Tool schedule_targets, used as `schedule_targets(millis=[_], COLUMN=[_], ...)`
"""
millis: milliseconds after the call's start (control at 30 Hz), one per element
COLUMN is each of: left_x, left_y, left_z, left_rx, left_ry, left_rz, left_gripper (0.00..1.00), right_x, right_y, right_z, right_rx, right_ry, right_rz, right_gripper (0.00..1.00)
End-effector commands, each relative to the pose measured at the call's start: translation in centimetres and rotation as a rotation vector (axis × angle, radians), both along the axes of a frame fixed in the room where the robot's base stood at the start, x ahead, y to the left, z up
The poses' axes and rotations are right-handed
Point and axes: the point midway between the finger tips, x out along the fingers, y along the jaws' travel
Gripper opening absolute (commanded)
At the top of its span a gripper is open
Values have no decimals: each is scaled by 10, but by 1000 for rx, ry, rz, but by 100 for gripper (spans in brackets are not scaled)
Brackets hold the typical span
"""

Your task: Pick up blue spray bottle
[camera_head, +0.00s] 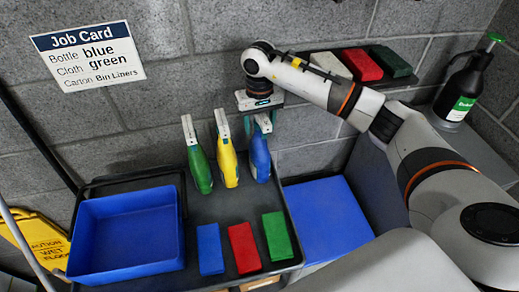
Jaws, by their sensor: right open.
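The blue spray bottle (260,157) stands upright at the back right of the dark cart top, to the right of the yellow bottle. My right gripper (262,122) is directly above it, pointing down, with its open fingers at the bottle's head. The gripper and its wrist partly hide the top of the bottle. Whether the fingers touch it cannot be told. The left gripper is not in view.
A yellow spray bottle (227,160) and a green one (198,165) stand close to the left. Blue (210,249), red (244,247) and green (276,236) blocks lie in front. A blue tray (127,232) is at left. The wall is close behind.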

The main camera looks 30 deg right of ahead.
Motion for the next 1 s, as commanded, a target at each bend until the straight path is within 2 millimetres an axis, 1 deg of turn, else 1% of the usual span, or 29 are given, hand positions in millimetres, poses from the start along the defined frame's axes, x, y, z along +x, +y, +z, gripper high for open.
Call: schedule_targets(millis=[167,200,467,500,533,1000], left_x=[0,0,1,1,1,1], left_y=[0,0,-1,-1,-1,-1], left_z=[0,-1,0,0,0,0], left_rx=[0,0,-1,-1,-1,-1], left_ry=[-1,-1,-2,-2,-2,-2], left_rz=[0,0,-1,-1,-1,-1], left_gripper=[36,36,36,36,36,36], right_x=[0,0,0,0,0,0], right_y=[0,0,0,0,0,0], right_z=[-1,-1,0,0,0,0], right_rx=[1,1,1,1,1,1], right_ry=[-1,-1,-1,-1,-1,-1], right_rz=[0,0,0,0,0,0], right_gripper=[55,52,10,3,0,0])
